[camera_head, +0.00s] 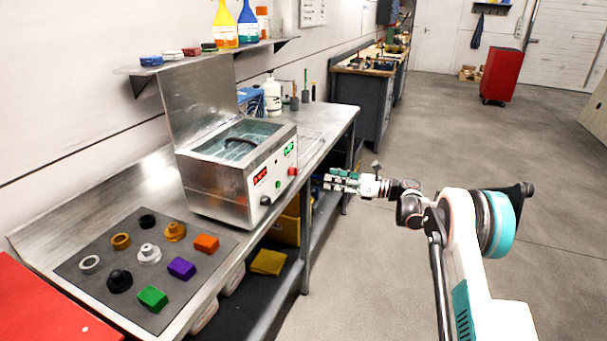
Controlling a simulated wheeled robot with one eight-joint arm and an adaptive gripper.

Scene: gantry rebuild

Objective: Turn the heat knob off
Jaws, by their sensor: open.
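A steel bath unit (218,190) with an open top stands on the steel bench. Its front panel carries a red display (260,177), a green display (290,148), a small dark knob (265,200) at the lower left, a green button (278,184) and a red knob (292,171) at the right. The labels are too small to read, so I cannot tell which knob is the heat knob or where either points. My gripper (330,181) is open and empty, right of the panel, apart from it and pointing towards it.
A dark mat (82,268) with several coloured pieces lies on the bench left of the unit. A red surface (35,310) fills the lower left corner. Bottles (247,22) stand on the wall shelf. A red cabinet (502,76) stands far back. The floor at right is open.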

